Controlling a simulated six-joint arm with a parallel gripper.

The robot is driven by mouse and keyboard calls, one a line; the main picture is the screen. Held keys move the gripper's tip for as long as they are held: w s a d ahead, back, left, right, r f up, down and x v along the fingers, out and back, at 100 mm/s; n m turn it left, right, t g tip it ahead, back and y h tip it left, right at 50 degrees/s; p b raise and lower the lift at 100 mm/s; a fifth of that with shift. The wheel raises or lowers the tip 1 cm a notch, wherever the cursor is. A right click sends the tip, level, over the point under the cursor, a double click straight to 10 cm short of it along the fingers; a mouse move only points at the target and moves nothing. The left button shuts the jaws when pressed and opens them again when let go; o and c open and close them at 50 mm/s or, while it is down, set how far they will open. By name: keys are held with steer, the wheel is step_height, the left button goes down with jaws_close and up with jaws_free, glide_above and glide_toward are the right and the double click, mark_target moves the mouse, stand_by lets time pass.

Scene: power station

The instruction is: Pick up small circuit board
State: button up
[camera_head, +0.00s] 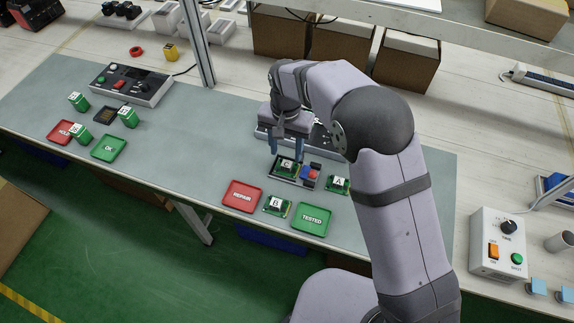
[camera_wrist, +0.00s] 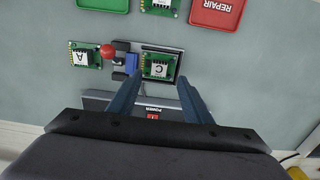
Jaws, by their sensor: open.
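Three small green circuit boards with white lettered tops are near my gripper. Board C (camera_head: 287,168) sits in a dark test fixture (camera_head: 277,178) with a blue part beside it; it also shows in the wrist view (camera_wrist: 158,68). Board A (camera_head: 338,184) lies to the fixture's right, and board B (camera_head: 277,205) lies in front, between two trays. My gripper (camera_head: 287,151) is open and empty, just behind board C. In the wrist view its fingertips (camera_wrist: 158,82) lie apart, near the two sides of board C; I cannot tell their height.
A red REPAIR tray (camera_head: 242,207) and a green TESTED tray (camera_head: 311,231) are in front of the fixture. A red knob (camera_wrist: 107,51) stands between boards A and C. A control box behind the fixture is partly hidden by my arm. The mat's middle left is clear.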

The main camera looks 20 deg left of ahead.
mark_target(287, 164)
steer(key=shift+d+f+p, duration=0.1)
steer(key=shift+f+p, duration=0.85)
steer(key=shift+f, duration=1.65)
jaws_close()
